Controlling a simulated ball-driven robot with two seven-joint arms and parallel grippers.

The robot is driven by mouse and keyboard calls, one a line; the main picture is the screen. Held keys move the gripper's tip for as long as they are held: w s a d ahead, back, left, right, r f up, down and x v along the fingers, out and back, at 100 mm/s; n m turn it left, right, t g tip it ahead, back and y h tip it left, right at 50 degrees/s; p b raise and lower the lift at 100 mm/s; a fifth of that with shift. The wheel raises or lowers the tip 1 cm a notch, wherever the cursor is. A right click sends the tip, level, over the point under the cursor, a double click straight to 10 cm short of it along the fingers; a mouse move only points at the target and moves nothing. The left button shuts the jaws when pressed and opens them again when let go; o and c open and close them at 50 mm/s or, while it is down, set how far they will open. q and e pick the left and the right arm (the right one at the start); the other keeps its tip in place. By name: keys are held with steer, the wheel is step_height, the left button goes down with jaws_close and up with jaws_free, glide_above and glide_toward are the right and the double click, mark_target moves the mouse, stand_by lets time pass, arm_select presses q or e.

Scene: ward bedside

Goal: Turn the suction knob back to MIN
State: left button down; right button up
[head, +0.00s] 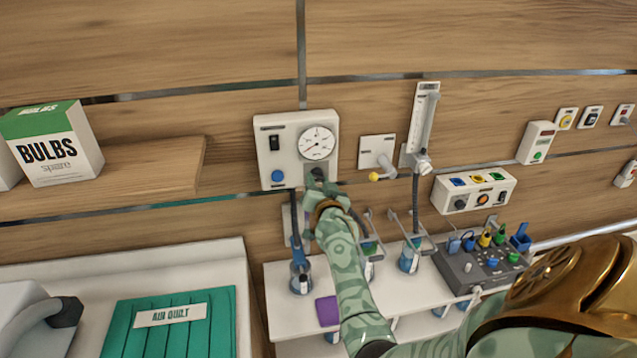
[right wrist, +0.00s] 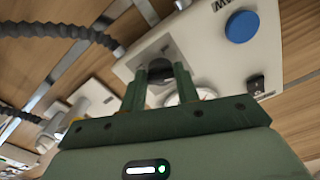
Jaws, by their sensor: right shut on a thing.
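The suction unit (head: 293,128) is a pale box on the wood-panelled wall, with a round white gauge (head: 318,143), a black rocker switch (head: 274,142) and a blue button (head: 277,176). My right gripper (head: 317,179) is at the dark suction knob below the gauge and mostly covers it in the head view. In the right wrist view its two green fingers (right wrist: 162,74) are shut on the dark knob (right wrist: 159,69), one on each side. The knob's pointer and MIN mark cannot be made out. My left gripper is not in view.
A yellow-tipped wall outlet (head: 378,150) and a flowmeter (head: 422,125) stand right of the unit. Below is a white shelf (head: 290,325) with bottles and hoses. A wooden shelf (head: 150,170) with a bulbs box (head: 52,145) is at left.

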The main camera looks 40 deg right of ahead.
steer(key=n+p, duration=0.1)
steer(key=n, duration=0.2)
steer(key=shift+p, duration=0.3)
steer(key=n, duration=0.3)
steer(key=shift+d+p, duration=0.1)
steer(key=shift+p, duration=0.2)
steer(key=n, duration=0.3)
steer(key=shift+s+f+n, duration=0.1)
steer(key=shift+n, duration=0.2)
steer(key=shift+d+n, duration=0.1)
steer(key=shift+n, duration=1.7)
steer(key=o, duration=1)
steer(key=shift+d, duration=0.1)
steer(key=shift+c, duration=0.2)
